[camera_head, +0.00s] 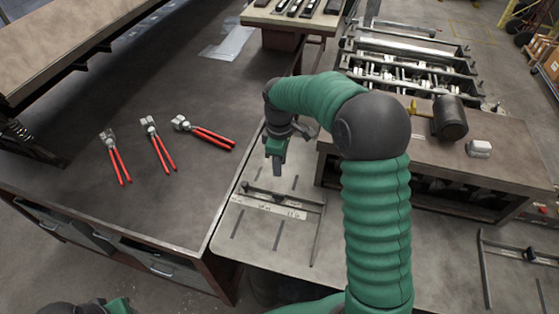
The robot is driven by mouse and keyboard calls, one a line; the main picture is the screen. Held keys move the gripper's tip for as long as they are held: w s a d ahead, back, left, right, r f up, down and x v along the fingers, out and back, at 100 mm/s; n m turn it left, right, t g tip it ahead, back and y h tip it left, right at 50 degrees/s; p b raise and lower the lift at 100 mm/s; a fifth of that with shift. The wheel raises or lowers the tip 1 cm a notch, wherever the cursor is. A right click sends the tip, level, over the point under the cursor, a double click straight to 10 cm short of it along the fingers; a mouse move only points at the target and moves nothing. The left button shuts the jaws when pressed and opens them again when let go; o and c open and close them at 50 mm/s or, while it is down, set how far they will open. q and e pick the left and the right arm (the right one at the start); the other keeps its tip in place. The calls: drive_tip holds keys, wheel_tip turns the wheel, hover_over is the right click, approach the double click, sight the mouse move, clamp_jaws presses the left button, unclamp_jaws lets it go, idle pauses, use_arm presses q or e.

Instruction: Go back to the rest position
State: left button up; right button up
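My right arm comes up from the bottom right and bends at its dark elbow toward the left. My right gripper (278,170) hangs pointing down over the grey plate-like work surface (262,238), near a thin metal ruler or bar (270,205). I see no object in it, but its finger gap is too small and edge-on to judge. Only a dark and green piece of my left arm shows at the bottom left edge; its fingers do not show.
Three red-handled pliers (119,166) lie on the dark table (150,205) at left. A machine with rollers (410,70) stands at the back right. A metal frame (515,252) lies lower right.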

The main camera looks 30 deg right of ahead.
drive_tip(key=shift+r, duration=0.9)
drive_tip(key=shift+d, duration=0.1)
drive_tip(key=s+a+f+m+t+b, duration=0.1)
drive_tip(key=s+a+f+m, duration=0.2)
drive_tip(key=s+a, duration=0.3)
drive_tip(key=s+a+f+m+t+b, duration=0.1)
drive_tip(key=s+a+f+m, duration=0.3)
drive_tip(key=s, duration=0.5)
drive_tip(key=shift+s+a+f+m+t, duration=0.2)
drive_tip(key=shift+s+a+m+t, duration=0.15)
drive_tip(key=shift+a+m, duration=0.4)
drive_tip(key=shift+s+a, duration=0.1)
drive_tip(key=shift+a, duration=0.2)
drive_tip(key=shift+a, duration=0.15)
